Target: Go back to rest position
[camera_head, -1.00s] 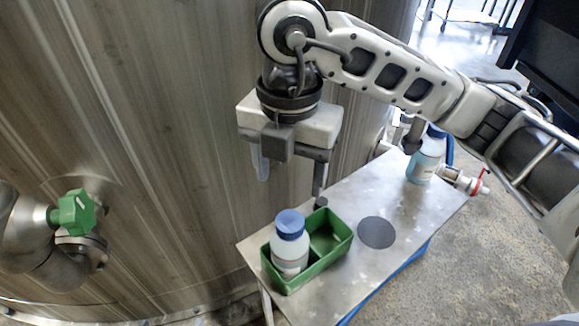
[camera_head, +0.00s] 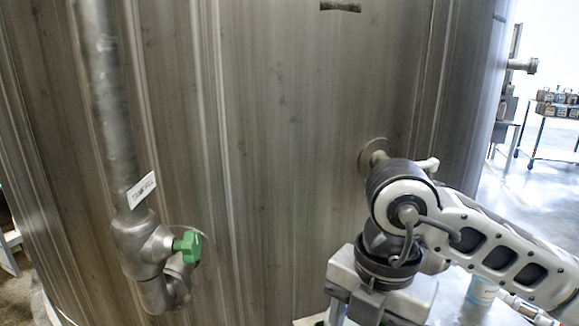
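My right arm enters from the right edge, bent at a dark-ringed joint in front of the metal tank (camera_head: 290,130). My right gripper (camera_head: 375,306) hangs down at the bottom of the picture. Its fingertips are cut off by the lower edge, so its opening and anything between the fingers are hidden. My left gripper is not in view.
A metal pipe (camera_head: 105,110) with a green valve handle (camera_head: 188,246) runs down the tank at the left. A bottle (camera_head: 482,290) shows partly behind my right arm, on the metal table (camera_head: 452,300). A cart (camera_head: 553,130) stands at the far right.

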